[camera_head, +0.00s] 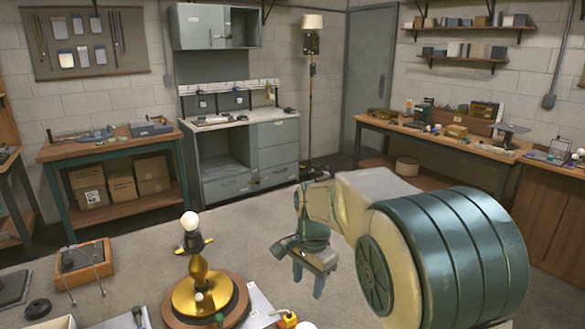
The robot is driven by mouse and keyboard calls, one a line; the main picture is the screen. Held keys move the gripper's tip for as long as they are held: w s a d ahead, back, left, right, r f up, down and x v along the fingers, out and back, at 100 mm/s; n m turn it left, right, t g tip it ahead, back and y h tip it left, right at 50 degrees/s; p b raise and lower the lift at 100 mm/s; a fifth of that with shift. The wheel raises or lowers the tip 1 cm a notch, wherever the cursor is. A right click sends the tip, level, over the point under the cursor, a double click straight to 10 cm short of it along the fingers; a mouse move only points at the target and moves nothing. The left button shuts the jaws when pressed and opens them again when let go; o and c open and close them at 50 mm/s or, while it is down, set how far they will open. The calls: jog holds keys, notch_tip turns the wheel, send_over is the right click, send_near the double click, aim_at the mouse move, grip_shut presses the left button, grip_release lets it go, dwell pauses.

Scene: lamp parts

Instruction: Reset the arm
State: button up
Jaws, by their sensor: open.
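My gripper (308,277) hangs at the end of my arm, right of the picture's middle. Its two fingers point down and stand apart, with nothing visible between them. The lamp (200,284) stands upright to the left of my gripper, with a clear gap between them. It has a round wooden base with a brass body and a dark socket at the top. A white bulb (189,221) sits on top of the socket. My arm hides part of the area at the right.
A wooden tray (83,265) and a dark ring (38,308) lie left of the lamp. Small parts lie near the bottom edge, including a yellow piece (287,319). Workbenches and a grey cabinet (240,150) line the walls. The floor between is open.

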jog(key=s+d+n+t, duration=0.1)
jog(key=s+d+n, duration=0.3)
jog(key=s, duration=0.7)
jog(key=s+d+r+n+t, duration=0.1)
jog(key=s+d+n, duration=0.4)
jog(key=s, duration=0.5)
jog(key=d, duration=0.2)
jog(key=shift+s+d+r+t+h, duration=0.3)
jog(key=shift+s, duration=0.1)
